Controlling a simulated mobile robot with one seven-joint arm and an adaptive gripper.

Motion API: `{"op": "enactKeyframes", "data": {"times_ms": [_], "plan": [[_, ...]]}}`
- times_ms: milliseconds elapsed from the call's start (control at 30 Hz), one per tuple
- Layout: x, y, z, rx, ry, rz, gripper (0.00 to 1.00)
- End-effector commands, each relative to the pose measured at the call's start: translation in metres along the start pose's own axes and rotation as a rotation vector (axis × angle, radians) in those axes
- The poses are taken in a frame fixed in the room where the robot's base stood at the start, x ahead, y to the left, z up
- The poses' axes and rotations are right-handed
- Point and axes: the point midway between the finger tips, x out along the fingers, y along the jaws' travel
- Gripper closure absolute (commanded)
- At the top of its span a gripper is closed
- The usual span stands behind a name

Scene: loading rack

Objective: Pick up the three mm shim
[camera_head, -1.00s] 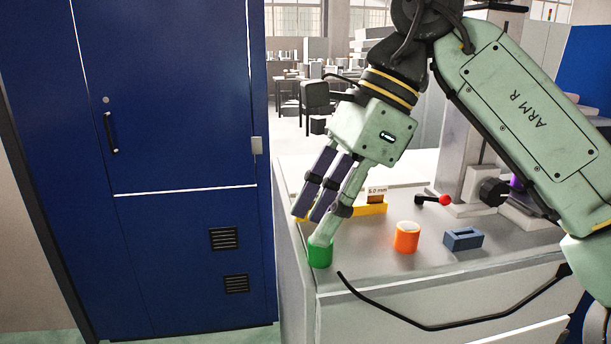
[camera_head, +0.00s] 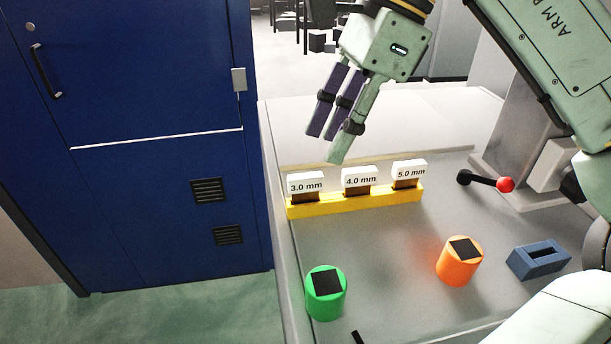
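The three mm shim (camera_head: 305,197) stands in the left end of a yellow rack (camera_head: 345,205) on the grey worktop. Its white label reads "3.0 mm"; its dark lower part sits in the rack. Beside it stand the 4.0 mm shim (camera_head: 358,190) in the middle and the 5.0 mm shim (camera_head: 407,182) at the right. My gripper (camera_head: 329,145) appears above and behind the rack in the picture, fingers pointing down and slightly left. Its fingers are apart with nothing seen between them. It touches no shim.
A green cylinder (camera_head: 326,293) and an orange cylinder (camera_head: 459,261), each with a dark square on top, stand in front of the rack. A blue slotted block (camera_head: 539,260) is at the right. A blue cabinet (camera_head: 150,150) stands left.

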Motion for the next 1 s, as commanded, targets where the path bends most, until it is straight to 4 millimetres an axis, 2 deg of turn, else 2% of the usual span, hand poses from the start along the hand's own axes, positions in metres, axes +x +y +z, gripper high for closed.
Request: {"op": "enactKeyframes", "data": {"times_ms": [100,367,700,1000], "plan": [[0.019,0.000,-0.001,0.002,0.001,0.001,0.63],[0.036,-0.001,0.000,0.001,0.001,0.000,0.63],[0.080,-0.005,0.003,0.001,0.001,-0.001,0.63],[0.079,-0.005,0.005,0.001,-0.001,-0.001,0.65]]}}
